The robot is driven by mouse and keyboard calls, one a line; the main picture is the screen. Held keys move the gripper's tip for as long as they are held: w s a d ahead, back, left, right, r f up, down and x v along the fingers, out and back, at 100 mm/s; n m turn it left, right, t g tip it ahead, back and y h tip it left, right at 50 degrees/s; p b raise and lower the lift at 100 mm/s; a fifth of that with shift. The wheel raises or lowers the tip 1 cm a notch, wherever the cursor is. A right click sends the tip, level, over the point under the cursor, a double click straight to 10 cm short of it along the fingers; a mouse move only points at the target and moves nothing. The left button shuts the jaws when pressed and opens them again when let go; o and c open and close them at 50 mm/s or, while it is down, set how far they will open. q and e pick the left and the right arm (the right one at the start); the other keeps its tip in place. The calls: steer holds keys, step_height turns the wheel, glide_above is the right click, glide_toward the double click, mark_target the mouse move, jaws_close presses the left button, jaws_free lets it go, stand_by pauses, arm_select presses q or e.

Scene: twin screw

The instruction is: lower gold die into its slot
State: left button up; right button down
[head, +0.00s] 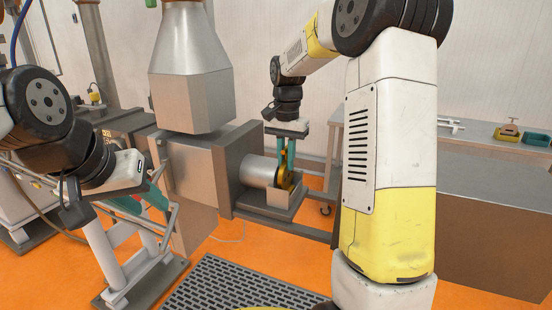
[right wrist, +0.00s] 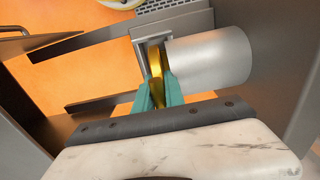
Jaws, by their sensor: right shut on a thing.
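The gold die (head: 284,169) stands on edge at the open end of the steel barrel (head: 259,171). My right gripper (head: 286,160) comes from above with its teal fingers shut on the die. In the right wrist view the gold die (right wrist: 157,66) shows between the teal fingertips (right wrist: 158,90), beside the barrel end. The slot, a grey box-like holder (head: 285,195), is right under the die; the die's lower edge is hidden behind its front wall. I cannot tell whether it touches the bottom. My left gripper (head: 150,198) is at the left by a metal frame; its finger opening is unclear.
A steel hopper (head: 190,75) stands over the machine block (head: 205,165). A bench (head: 490,165) at the right holds a green tray (head: 537,138) and small parts. A dark grate (head: 225,287) lies on the orange floor.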

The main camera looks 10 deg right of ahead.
mark_target(286, 147)
steer(key=shift+f, duration=0.55)
stand_by(0.9)
steer(key=c, duration=1.3)
jaws_free()
steer(key=shift+f, duration=0.1)
step_height(286, 147, up, 8)
